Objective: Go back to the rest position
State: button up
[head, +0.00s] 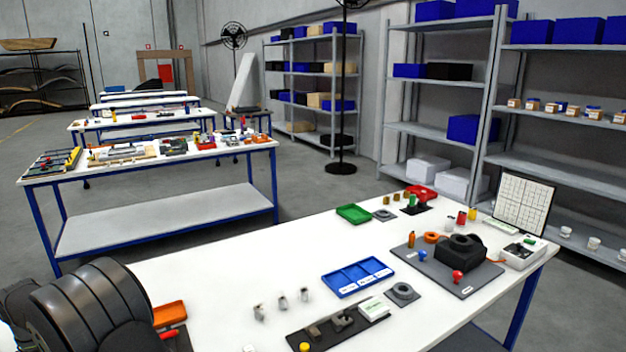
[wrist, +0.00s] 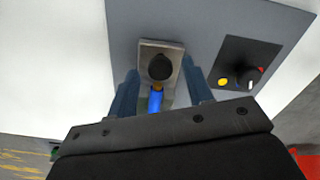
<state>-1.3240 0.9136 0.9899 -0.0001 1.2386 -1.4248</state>
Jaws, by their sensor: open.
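My gripper (wrist: 160,70) shows in the wrist view with its two dark blue fingers apart. Between the fingers is a metal block (wrist: 173,51) with a black round part (wrist: 160,66) on it. A blue piece (wrist: 155,102) with a yellowish end sits just below the black part, partly hidden by the gripper body. I cannot tell whether either finger touches the block. The block is on a grey board (wrist: 215,20). In the head view my gripper is not visible; a dark bulky part of my arm fills the lower left corner.
A black panel (wrist: 248,64) with a yellow button and a knob is right of the fingers. In the head view, the white bench (head: 215,262) bears a blue tray (head: 357,278), an orange tray (head: 169,314) near my arm, and a dark board (head: 425,262) with parts. Shelves stand behind.

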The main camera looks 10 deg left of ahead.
jog(key=shift+r, duration=0.15)
notch_tip(320, 180, up, 17)
notch_tip(320, 180, down, 18)
jog(key=shift+r, duration=0.2)
jog(key=w+d, duration=0.3)
jog(key=shift+w+d+r, duration=0.2)
jog(key=shift+w+d, duration=0.15)
notch_tip(320, 180, up, 17)
jog(key=s+a+f+m, duration=0.4)
jog(key=f, duration=0.3)
jog(key=shift+s+a+m, duration=0.3)
